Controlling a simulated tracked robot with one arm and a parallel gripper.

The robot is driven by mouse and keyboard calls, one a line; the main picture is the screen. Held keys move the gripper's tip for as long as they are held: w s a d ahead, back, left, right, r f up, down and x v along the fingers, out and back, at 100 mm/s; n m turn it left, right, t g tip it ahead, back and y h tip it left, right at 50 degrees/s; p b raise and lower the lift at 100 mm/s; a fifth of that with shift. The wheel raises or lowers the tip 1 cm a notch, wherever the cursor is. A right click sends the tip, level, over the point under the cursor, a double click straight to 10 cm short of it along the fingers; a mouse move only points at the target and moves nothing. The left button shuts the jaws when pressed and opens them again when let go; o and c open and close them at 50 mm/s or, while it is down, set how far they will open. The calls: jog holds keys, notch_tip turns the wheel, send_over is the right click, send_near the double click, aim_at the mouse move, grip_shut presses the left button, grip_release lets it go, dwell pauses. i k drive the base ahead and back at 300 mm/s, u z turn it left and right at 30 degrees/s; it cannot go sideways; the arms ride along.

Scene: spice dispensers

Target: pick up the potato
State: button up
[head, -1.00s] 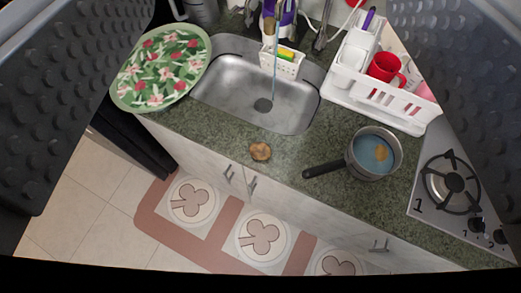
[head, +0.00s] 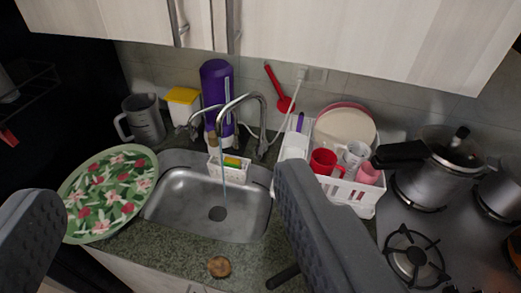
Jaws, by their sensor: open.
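A small brown round lump, seemingly the potato (head: 219,267), lies on the green stone counter (head: 180,245) in front of the sink, low in the picture. My gripper (head: 168,190) is open and empty. Its dark padded fingers stand at the lower left and right of centre, with the lump visible between them and apart from both. A dark pot handle (head: 284,277) shows beside the right finger. The rest of that pot is hidden.
A steel sink (head: 165,207) with running water lies behind the lump. A floral plate (head: 108,195) is left, a white dish rack (head: 349,195) right. A pressure cooker (head: 440,170) stands on the stove (head: 450,262). Cabinets (head: 330,35) hang above.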

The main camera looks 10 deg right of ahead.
aim_at(217, 266)
jog(key=z, duration=0.45)
jog(key=k, duration=1.1)
jog(key=z, duration=0.35)
jog(key=i, duration=1.45)
jog(key=u, duration=0.1)
